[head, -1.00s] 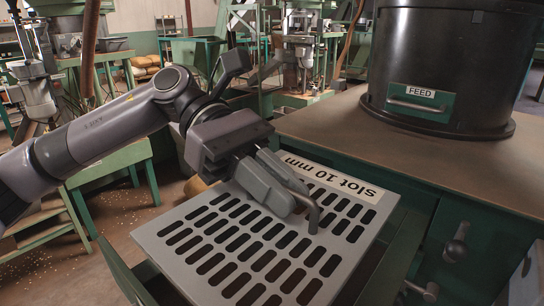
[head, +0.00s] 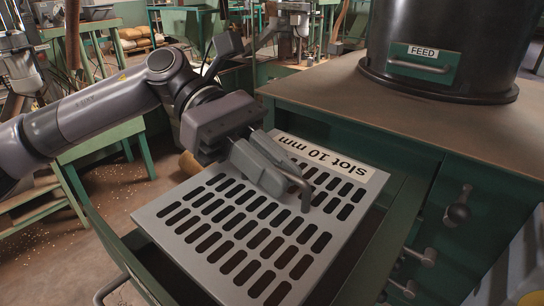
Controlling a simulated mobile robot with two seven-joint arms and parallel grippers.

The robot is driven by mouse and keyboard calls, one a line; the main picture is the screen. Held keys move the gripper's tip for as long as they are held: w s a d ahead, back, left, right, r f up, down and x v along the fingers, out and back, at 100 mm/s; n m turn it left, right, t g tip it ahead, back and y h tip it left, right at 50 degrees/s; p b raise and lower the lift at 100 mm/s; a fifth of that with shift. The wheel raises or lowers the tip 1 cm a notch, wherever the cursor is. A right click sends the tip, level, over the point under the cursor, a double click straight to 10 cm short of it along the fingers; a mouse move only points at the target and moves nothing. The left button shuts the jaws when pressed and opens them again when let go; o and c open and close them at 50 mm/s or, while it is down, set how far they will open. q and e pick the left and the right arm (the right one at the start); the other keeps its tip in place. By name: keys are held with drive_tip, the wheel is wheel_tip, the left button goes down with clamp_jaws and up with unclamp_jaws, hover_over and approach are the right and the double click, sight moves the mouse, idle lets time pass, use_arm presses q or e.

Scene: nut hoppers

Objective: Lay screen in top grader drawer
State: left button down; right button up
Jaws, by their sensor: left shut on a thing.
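The screen (head: 205,181) is a flat grey plate with rows of slots and a white label reading "slot 10 mm". It has a bent handle (head: 301,186) standing on its face. My left gripper (head: 270,168) is shut on this handle. The screen is over the open green drawer (head: 381,234), close to level with its rim; I cannot tell whether it rests inside or is held just above. The drawer's inside is mostly hidden under the screen. My right gripper is not in view.
A black drum (head: 440,45) with a FEED panel stands on the brown top of the green cabinet (head: 320,88). Dark knobs (head: 457,211) are on the cabinet front at the right. Green benches and machines stand behind, and the floor at left is open with scattered nuts.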

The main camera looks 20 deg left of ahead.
sight(227, 168)
use_arm(q)
drive_tip(key=shift+f+b, duration=0.8)
drive_tip(key=shift+f, duration=1.05)
drive_tip(key=shift+f+b, duration=1.45)
drive_tip(key=shift+b, duration=0.35)
drive_tip(key=c, duration=1.1)
unclamp_jaws()
drive_tip(key=shift+o, duration=0.2)
drive_tip(key=b+v, duration=0.1)
drive_tip(key=v, duration=0.4)
drive_tip(key=shift+w+a+r, duration=0.1)
drive_tip(key=shift+w+a, duration=0.05)
drive_tip(key=shift+a, duration=0.2)
drive_tip(key=shift+w+a+r, duration=0.15)
drive_tip(key=shift+a+r, duration=0.2)
drive_tip(key=shift+a, duration=0.25)
